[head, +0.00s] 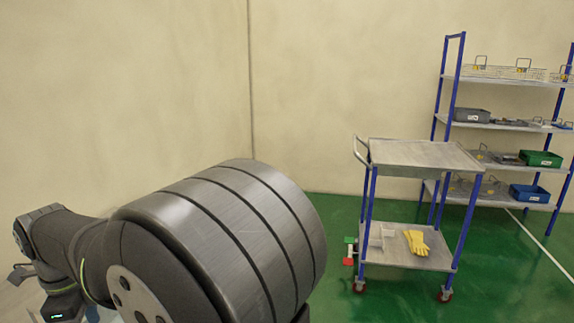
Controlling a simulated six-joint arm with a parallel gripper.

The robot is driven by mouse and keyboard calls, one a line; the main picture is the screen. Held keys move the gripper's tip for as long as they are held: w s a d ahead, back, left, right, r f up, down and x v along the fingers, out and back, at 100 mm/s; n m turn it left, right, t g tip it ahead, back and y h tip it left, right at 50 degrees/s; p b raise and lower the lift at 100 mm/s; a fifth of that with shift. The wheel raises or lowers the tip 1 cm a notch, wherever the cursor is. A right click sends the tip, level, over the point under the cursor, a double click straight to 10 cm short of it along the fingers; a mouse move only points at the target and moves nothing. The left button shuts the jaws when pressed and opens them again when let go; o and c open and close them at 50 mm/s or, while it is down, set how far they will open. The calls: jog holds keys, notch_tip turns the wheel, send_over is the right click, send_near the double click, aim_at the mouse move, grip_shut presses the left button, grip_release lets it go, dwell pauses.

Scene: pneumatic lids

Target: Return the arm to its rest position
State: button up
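My arm fills the lower left of the head view, with a large ribbed grey joint nearest the camera. The arm runs away to the left toward smaller dark joints at the picture's left edge. A small grey part near the left edge may belong to my gripper, but it is partly cut off and I cannot make out two fingers. I cannot see whether it holds anything.
A blue-legged trolley (420,153) stands right of my arm, its top bare. A shelf rack (448,85) with bins and baskets stands behind at right. Green floor (500,290) is clear in front.

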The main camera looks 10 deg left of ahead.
notch_tip(320, 180, down, 14)
jog(key=shift+r, duration=0.1)
dwell(0.5)
notch_tip(320, 180, up, 18)
notch_tip(320, 180, down, 18)
jog(key=shift+r, duration=0.25)
jog(key=shift+f, duration=0.35)
jog(key=n, duration=0.4)
jog(key=shift+r, duration=0.1)
jog(key=n, duration=0.9)
jog(key=shift+n, duration=2.2)
